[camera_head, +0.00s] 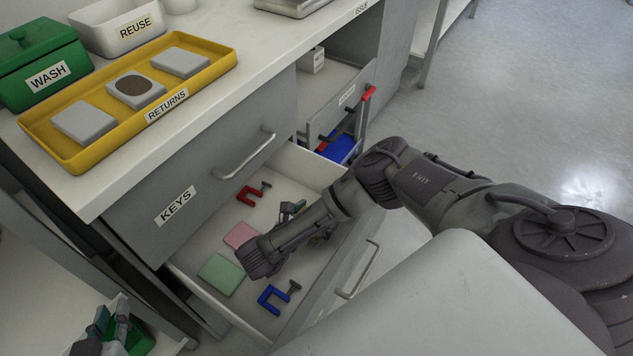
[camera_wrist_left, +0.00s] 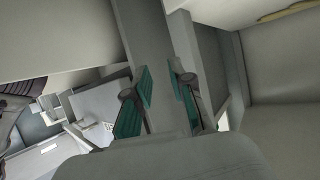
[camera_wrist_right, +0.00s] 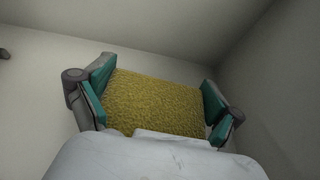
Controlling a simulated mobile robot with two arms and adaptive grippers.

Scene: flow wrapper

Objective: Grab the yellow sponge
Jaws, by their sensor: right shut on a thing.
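The yellow sponge (camera_wrist_right: 155,103) fills the space between the fingers of my right gripper (camera_wrist_right: 158,80) in the right wrist view, with a finger against each side. In the head view my right arm reaches down into the open drawer (camera_head: 185,268), and its wrist hides nearly all of the sponge. My left gripper (camera_head: 118,328) is at the lower left of the head view, outside the drawer. In the left wrist view its fingers (camera_wrist_left: 163,92) stand apart with nothing between them.
The drawer also holds a pink sponge (camera_head: 240,236), a green sponge (camera_head: 222,274), a red clamp (camera_head: 253,193) and a blue clamp (camera_head: 277,297). The KEYS drawer (camera_head: 205,190) above is closed. On the counter stand a yellow tray (camera_head: 75,160), a green box (camera_head: 38,60) and a white bin (camera_head: 115,27).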

